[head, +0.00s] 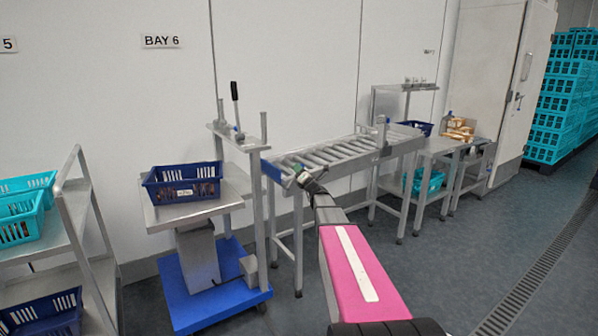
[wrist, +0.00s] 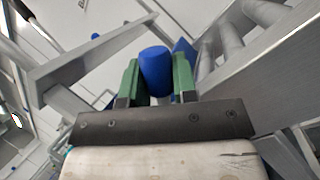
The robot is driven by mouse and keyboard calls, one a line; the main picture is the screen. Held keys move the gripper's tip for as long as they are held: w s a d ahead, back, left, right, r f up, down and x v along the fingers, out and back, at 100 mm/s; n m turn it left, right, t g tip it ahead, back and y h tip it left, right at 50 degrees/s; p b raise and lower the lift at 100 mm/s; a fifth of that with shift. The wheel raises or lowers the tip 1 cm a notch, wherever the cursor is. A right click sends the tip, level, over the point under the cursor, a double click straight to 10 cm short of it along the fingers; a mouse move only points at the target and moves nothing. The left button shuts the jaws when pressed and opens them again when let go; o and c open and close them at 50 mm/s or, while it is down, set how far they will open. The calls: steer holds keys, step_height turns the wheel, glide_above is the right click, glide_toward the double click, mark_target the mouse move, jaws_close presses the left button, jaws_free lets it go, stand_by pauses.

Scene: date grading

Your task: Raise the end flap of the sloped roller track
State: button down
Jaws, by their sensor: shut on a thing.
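The sloped roller track (head: 340,152) stands on grey legs against the wall, its lower end toward the left. A blue end flap (head: 271,171) sits across that left end; its exact angle is hard to tell. My gripper (head: 303,178) is at the front corner of this end. In the wrist view, the green fingers of my gripper (wrist: 157,68) are shut on a blue rounded grip (wrist: 156,58). Part of the blue flap (wrist: 184,46) shows just behind the right finger. Where grip and flap join is hidden.
A stand with a black-handled lever (head: 235,100) rises just left of the track end. A dark blue crate (head: 183,188) sits on a scale table over a blue base (head: 214,290). A steel table (head: 440,146) adjoins the track's right end. The floor in front is clear.

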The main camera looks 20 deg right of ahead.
steer(key=c, duration=1.2)
jaws_free()
steer(key=shift+s+f, duration=0.1)
steer(key=v, duration=1)
steer(key=shift+s+d+f, duration=0.1)
steer(key=shift+s+f, duration=0.1)
steer(key=shift+s, duration=0.1)
